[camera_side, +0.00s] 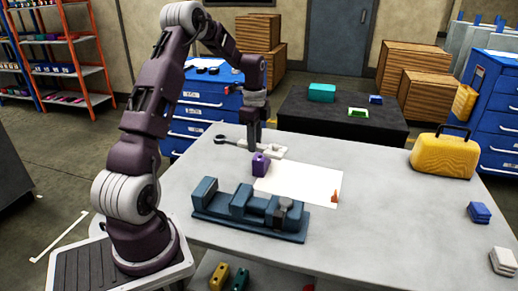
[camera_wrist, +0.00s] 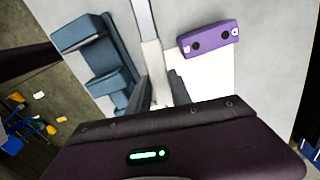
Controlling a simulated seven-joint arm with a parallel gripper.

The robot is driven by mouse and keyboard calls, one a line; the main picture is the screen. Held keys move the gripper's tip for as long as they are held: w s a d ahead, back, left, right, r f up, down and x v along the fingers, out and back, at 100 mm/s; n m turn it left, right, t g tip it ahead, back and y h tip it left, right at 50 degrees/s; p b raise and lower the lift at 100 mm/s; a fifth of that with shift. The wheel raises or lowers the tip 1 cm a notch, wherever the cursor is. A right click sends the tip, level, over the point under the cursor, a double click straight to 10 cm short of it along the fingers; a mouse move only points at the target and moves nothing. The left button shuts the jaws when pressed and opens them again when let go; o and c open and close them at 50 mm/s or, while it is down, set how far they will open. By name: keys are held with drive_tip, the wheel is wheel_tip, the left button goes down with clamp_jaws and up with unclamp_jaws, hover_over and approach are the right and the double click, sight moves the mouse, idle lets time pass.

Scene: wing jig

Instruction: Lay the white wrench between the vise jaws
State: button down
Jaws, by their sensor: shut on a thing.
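The white wrench (camera_side: 268,152) is in my gripper (camera_side: 254,146) at the far side of the table in the side view. A dark ring-shaped end sticks out to the left of the fingers. In the wrist view a pale bar (camera_wrist: 152,58) runs up from between the fingers of my gripper (camera_wrist: 162,92); the fingers hide part of it. I cannot tell its exact height above the table. The blue-grey vise (camera_side: 250,212) stands at the table's near side, with gaps between its upright blocks. It also shows at the left of the wrist view (camera_wrist: 118,50).
A purple block (camera_side: 260,164) with dark holes stands between wrench and vise, by a white sheet (camera_side: 305,184). A small orange cone (camera_side: 334,197) is on the sheet's right edge. A yellow case (camera_side: 445,156) and blue blocks (camera_side: 479,212) are at the right. The table's middle right is clear.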

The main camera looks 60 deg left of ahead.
drive_tip(key=s+d+m, duration=0.3)
drive_tip(key=s+m, duration=0.6)
drive_tip(key=m, duration=0.7)
hover_over(220, 209)
wheel_tip(220, 209, down, 4)
drive_tip(key=shift+f, duration=3.35)
drive_tip(key=shift+f, duration=0.6)
drive_tip(key=c, duration=1.1)
unclamp_jaws()
wheel_tip(220, 209, up, 7)
drive_tip(key=shift+r, duration=0.1)
